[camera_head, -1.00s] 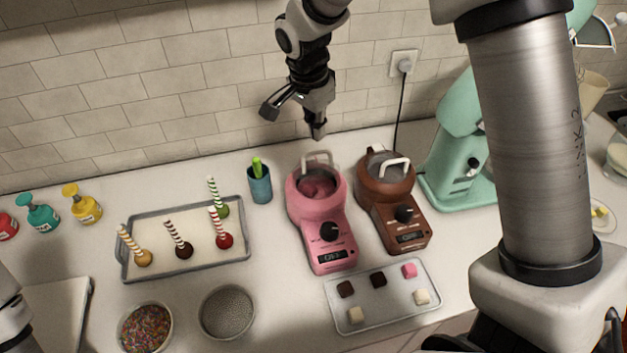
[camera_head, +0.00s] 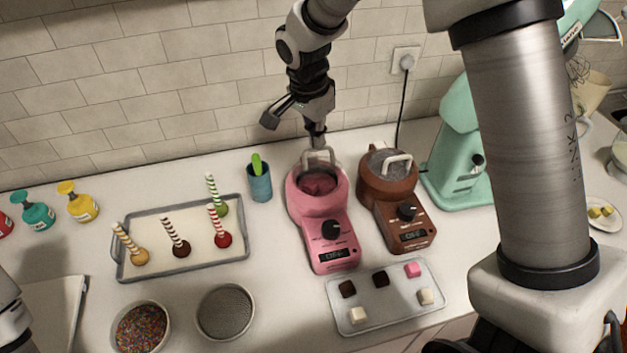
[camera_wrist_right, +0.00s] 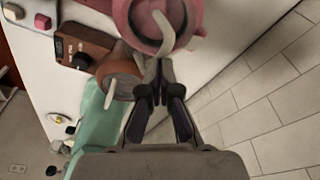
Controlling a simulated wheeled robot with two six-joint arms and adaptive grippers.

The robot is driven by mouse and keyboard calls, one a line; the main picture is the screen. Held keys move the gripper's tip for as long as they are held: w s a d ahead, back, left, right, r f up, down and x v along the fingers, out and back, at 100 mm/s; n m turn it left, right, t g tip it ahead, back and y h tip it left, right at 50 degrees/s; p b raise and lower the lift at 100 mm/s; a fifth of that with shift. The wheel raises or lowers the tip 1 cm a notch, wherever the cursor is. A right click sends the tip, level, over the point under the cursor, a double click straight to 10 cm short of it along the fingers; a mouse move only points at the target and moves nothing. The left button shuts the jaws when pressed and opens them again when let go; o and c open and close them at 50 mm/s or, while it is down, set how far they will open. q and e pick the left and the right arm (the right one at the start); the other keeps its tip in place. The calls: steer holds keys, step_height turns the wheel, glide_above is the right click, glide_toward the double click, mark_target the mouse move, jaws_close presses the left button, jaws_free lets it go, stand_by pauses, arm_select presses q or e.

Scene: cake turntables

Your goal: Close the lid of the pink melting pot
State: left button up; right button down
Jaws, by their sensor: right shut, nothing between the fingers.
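The pink melting pot (camera_head: 323,205) stands on the counter near the wall, with pink contents (camera_head: 320,183) showing in its bowl. Its clear lid is raised at the back, with a pale looped handle (camera_head: 318,154) on it. The pot also shows at the top of the right wrist view (camera_wrist_right: 200,12), with the handle (camera_wrist_right: 161,38) in front. My right gripper (camera_head: 316,141) is shut and empty, pointing down just behind the lid handle; in the wrist view its tips (camera_wrist_right: 158,65) are close to the handle. I cannot tell whether they touch. My left gripper is out of view.
A brown melting pot (camera_head: 393,205) stands close on the right, before a mint mixer (camera_head: 455,160). A tray of colored cubes (camera_head: 385,312) lies in front. A blue cup (camera_head: 259,182) and a tray of striped sticks (camera_head: 150,262) are to the left. The tiled wall (camera_head: 200,110) is close behind.

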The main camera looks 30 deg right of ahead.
stand_by(0.6)
steer(key=shift+f+b, duration=0.45)
steer(key=shift+f, duration=0.35)
steer(key=shift+s+a+f+b, duration=0.15)
steer(key=shift+s+f+b, duration=0.2)
steer(key=shift+s+f, duration=0.2)
steer(key=shift+s, duration=0.1)
